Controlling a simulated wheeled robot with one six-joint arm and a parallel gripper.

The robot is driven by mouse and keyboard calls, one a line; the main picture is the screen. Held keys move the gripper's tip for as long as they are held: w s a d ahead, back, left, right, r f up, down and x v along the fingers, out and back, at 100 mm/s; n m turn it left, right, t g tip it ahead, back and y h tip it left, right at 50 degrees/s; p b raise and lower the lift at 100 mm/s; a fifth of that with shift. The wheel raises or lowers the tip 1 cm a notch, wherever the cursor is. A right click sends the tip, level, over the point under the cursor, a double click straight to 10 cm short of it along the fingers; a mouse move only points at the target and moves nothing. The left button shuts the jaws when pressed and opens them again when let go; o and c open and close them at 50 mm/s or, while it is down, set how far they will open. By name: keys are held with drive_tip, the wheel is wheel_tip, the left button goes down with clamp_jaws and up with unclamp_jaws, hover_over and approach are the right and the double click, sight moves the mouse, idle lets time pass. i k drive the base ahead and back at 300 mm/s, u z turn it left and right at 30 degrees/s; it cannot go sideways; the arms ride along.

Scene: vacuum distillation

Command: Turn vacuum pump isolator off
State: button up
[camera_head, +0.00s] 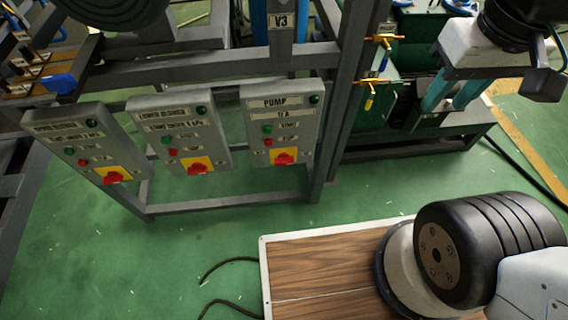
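The grey control box labelled PUMP (278,116) is the rightmost of three boxes on the metal frame. Its red rotary switch (284,159) sits on a yellow plate at the bottom, with a green and a red button above. Whether the switch is on or off cannot be read from its angle. My gripper (447,104) is at the upper right, well to the right of the PUMP box and touching none of the boxes. Its two teal fingers are apart with nothing visible between them.
Two similar boxes with red switches stand to the left, the middle box (180,133) and the left box (85,143). A frame post (345,100) and brass valves (384,39) lie between the PUMP box and my gripper. Green floor (190,240) is open in front.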

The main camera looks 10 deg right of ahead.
sight(283, 159)
drive_tip(key=u, duration=2.8)
drive_tip(key=k, duration=1)
drive_tip(key=z, duration=1.6)
